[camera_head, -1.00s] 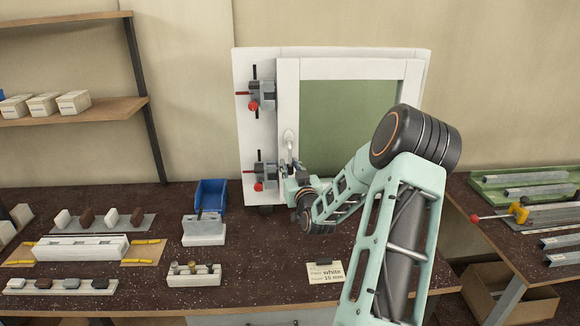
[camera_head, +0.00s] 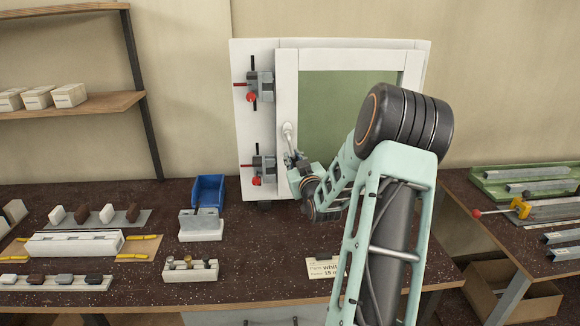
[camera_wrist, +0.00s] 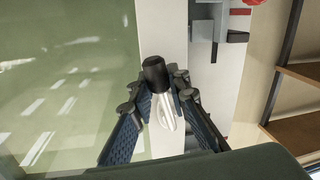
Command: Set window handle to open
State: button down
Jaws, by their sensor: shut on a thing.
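The window (camera_head: 390,57) has a white frame and green glass and stands upright at the back of the bench. Its silvery handle (camera_head: 288,130) is on the left upright of the frame, with the lever pointing mostly down. My gripper (camera_head: 296,160) is at the lower part of the lever. In the wrist view, my gripper (camera_wrist: 160,92) has a finger on each side of the pale handle (camera_wrist: 167,115) and is shut on it. A black cylindrical end (camera_wrist: 155,72) sticks out between the fingertips. The contact is partly hidden in the head view.
Two grey clamps with red knobs, an upper one (camera_head: 260,84) and a lower one (camera_head: 263,168), sit just left of the handle. A blue bin (camera_head: 208,190) and several small blocks stand on the bench to the left.

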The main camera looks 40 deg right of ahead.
jog(key=s+d+r+n+g+h+b, duration=0.1)
jog(key=d+r+n+b, duration=0.3)
jog(key=n+b, duration=0.9)
jog(key=shift+s+d+r+n+g+h+b, duration=0.35)
jog(key=shift+s+r+g+b, duration=0.35)
jog(key=shift+s+r+b, duration=0.5)
jog(key=shift+w+r, duration=0.2)
jog(key=shift+w, duration=0.1)
jog(key=c, duration=1.8)
grip_release()
jog(key=shift+v, duration=3.8)
